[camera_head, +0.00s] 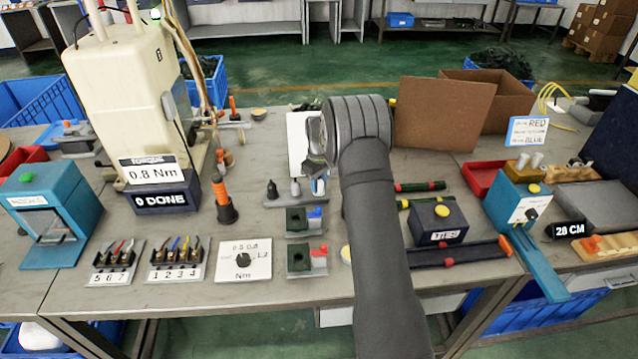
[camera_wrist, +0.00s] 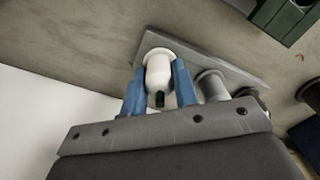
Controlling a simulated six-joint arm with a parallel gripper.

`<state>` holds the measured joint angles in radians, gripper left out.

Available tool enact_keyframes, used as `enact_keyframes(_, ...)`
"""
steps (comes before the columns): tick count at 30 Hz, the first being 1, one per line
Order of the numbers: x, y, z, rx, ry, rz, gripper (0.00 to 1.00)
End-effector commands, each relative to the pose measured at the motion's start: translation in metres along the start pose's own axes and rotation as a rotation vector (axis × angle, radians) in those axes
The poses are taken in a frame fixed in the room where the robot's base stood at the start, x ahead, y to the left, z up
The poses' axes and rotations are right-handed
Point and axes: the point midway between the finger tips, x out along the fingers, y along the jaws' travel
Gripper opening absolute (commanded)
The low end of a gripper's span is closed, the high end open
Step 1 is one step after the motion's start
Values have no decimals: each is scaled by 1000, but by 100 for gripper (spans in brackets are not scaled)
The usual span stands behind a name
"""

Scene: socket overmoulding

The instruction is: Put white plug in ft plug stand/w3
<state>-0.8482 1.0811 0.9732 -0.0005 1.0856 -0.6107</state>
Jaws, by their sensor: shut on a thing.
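The white plug (camera_wrist: 158,72) is between the two blue fingers of my gripper (camera_wrist: 160,85), which are shut on it. Its wide collar end is at one end of the grey plug stand (camera_wrist: 150,42); I cannot tell whether it is fully seated. A grey plug (camera_wrist: 211,86) stands beside it on the stand, with a dark plug further along. In the head view the plug stand (camera_head: 284,202) lies mid-table, with a black plug (camera_head: 272,190) at left and the grey plug (camera_head: 295,188) in the middle. My gripper (camera_head: 318,186) is at its right end, where the white plug is mostly hidden.
Two dark green blocks, one with a blue part (camera_head: 314,220) and one with a red part (camera_head: 319,257), sit in front of the stand. A white board (camera_head: 298,135) lies behind it. An orange-handled driver (camera_head: 221,195) stands to the left. My arm hides the table at right.

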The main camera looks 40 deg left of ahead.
Motion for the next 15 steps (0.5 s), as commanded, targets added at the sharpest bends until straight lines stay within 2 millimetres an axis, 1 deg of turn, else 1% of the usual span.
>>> enact_keyframes(3,4,0,0,0,-1,-1,5)
enact_keyframes(4,3,0,0,0,0,0,33)
enact_keyframes(5,3,0,0,0,0,0,39)
enact_keyframes(6,3,0,0,0,0,0,46)
enact_keyframes(7,3,0,0,0,0,0,49)
enact_keyframes(15,2,0,0,0,0,0,49)
